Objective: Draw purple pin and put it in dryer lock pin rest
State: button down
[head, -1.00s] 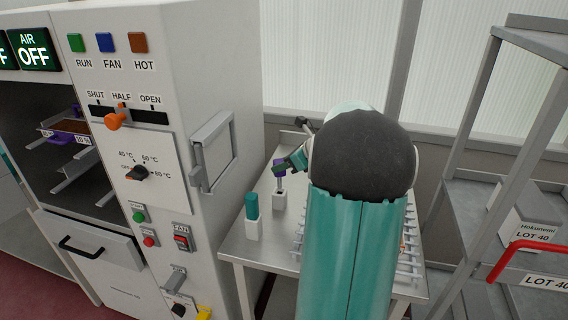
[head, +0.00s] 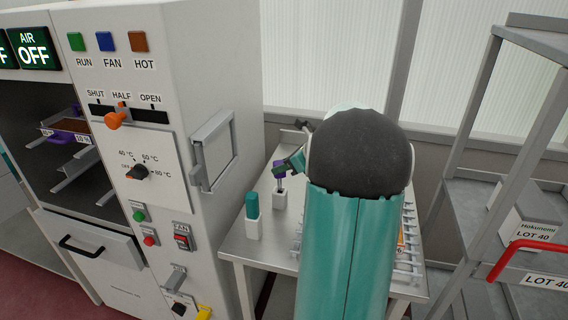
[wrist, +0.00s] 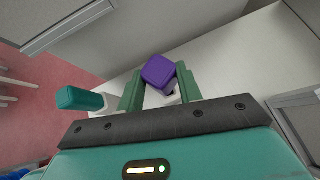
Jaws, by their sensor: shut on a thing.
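The purple pin (head: 279,172) stands upright over a small white block (head: 280,200) on the metal table. A short grey length shows between its purple head and the block; I cannot tell how deep it sits. My gripper (head: 287,165) is shut on the pin's head, coming from the right. In the wrist view the purple head (wrist: 159,71) is between the green fingertips (wrist: 160,88), with part of the white block behind it. Which block is the dryer lock pin rest cannot be told, as no label shows.
A teal pin (head: 251,205) stands in another white block (head: 254,229) to the left. The dryer cabinet (head: 215,95) with its latch frame (head: 215,150) rises left of the table. A rack (head: 455,150) stands right. My arm hides much of the table.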

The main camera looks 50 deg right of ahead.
aim_at(284, 175)
jog(key=shift+f, duration=0.55)
jog(key=shift+f, duration=0.7)
jog(key=shift+f, duration=0.65)
jog(key=shift+f, duration=0.35)
jog(key=shift+f, duration=0.55)
jog(key=c, duration=0.9)
grip_release()
jog(key=shift+o, duration=0.2)
jog(key=shift+f, duration=0.1)
